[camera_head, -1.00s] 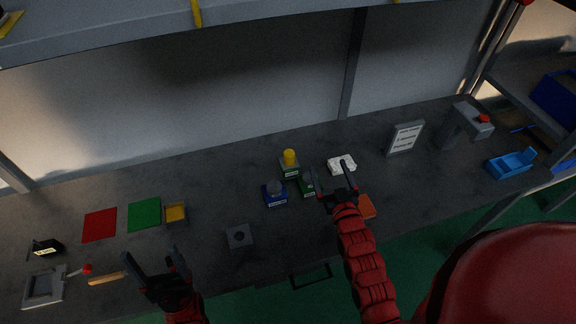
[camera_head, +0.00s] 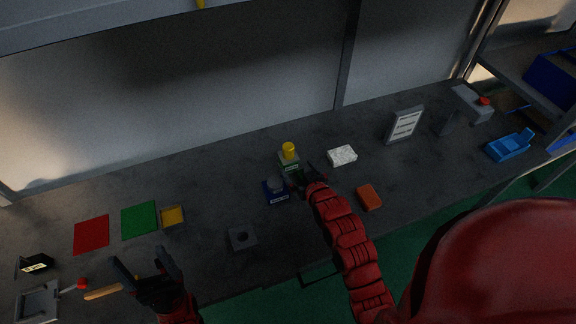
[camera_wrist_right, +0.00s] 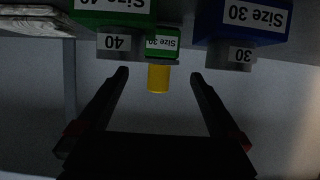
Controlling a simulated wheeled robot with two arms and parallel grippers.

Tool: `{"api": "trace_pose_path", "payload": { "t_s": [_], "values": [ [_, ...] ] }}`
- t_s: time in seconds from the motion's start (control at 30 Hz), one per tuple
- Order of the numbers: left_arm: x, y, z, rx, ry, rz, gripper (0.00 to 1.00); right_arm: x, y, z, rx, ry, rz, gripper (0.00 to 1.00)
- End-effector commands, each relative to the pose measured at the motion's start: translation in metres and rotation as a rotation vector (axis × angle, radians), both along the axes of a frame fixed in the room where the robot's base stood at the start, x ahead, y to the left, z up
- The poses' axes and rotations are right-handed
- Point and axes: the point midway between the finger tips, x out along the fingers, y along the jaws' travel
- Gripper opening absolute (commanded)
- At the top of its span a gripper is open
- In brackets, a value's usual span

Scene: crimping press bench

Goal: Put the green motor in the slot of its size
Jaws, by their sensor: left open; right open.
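Three labelled blocks stand together mid-bench. A blue block (camera_head: 275,192) with a grey cylinder reads "Size 30" in the right wrist view (camera_wrist_right: 250,20). A green block (camera_wrist_right: 112,8) with a grey cylinder marked 40 reads "Size 40"; in the head view my gripper largely hides it. A smaller green "Size 30" block (camera_wrist_right: 162,40) with a yellow cylinder (camera_head: 289,149) stands behind. My right gripper (camera_head: 304,175) is open and empty beside the green blocks. A grey block with a round hole (camera_head: 242,237) lies in front. My left gripper (camera_head: 145,268) is open and empty at the front left.
Red (camera_head: 91,235) and green (camera_head: 140,219) mats and a yellow tray (camera_head: 172,216) lie left. A white block (camera_head: 342,155), an orange block (camera_head: 369,196), a sign (camera_head: 404,125) and a blue bin (camera_head: 509,146) stand right. Bench space around the holed block is bare.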

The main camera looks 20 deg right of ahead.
Motion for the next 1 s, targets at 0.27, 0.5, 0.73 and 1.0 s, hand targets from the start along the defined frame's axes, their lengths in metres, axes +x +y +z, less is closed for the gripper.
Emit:
{"api": "trace_pose_path", "payload": {
  "t_s": [0.27,0.5,0.73,1.0],
  "values": [
    [0.0,0.0,-0.007,0.0,0.0,0.0,0.8,0.024,0.001,-0.01,0.0,0.0,0.0,1.0],
    [0.0,0.0,-0.017,0.0,0.0,0.0,0.8,0.049,0.002,-0.021,-0.001,0.0,0.0,1.0],
    [0.0,0.0,-0.022,0.0,0.0,0.0,0.8,0.071,0.002,-0.029,0.0,0.0,-0.001,1.0],
    [0.0,0.0,-0.021,0.0,0.0,0.0,0.8,0.07,0.002,-0.029,0.0,0.0,-0.001,0.8]
  ]
}}
